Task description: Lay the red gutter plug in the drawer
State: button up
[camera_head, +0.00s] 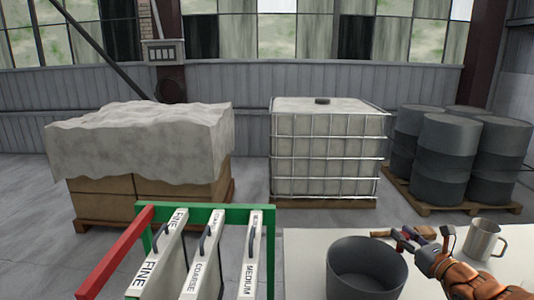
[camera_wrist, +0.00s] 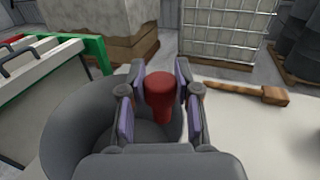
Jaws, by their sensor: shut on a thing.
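The red gutter plug (camera_wrist: 160,90) is between the two fingers of my gripper (camera_wrist: 160,112) in the wrist view, with its wide end up. My gripper is shut on it. In the head view my gripper (camera_head: 412,240) is above the pale table, just to the right of the grey tub's rim, and a small dark red patch between the fingers is too small to make out clearly. No drawer can be made out in either view.
A grey round tub (camera_head: 367,262) stands on the pale table (camera_head: 310,240), close to my gripper. A wooden-handled tool (camera_wrist: 245,92) lies behind it. A metal mug (camera_head: 483,241) stands at right. A green rack (camera_head: 232,212) with labelled panels stands left.

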jog(key=w+a+f+b, duration=0.1)
jog(key=w+a+b, duration=0.1)
jog(key=a, duration=1)
jog(key=w+a+f+y+b, duration=0.1)
jog(key=w+a, duration=0.4)
jog(key=a, duration=0.7)
jog(key=shift+w+f+n+b, duration=0.15)
jog(key=shift+f+n+b, duration=0.25)
jog(key=shift+f+b, duration=0.35)
jog(key=shift+r, duration=0.1)
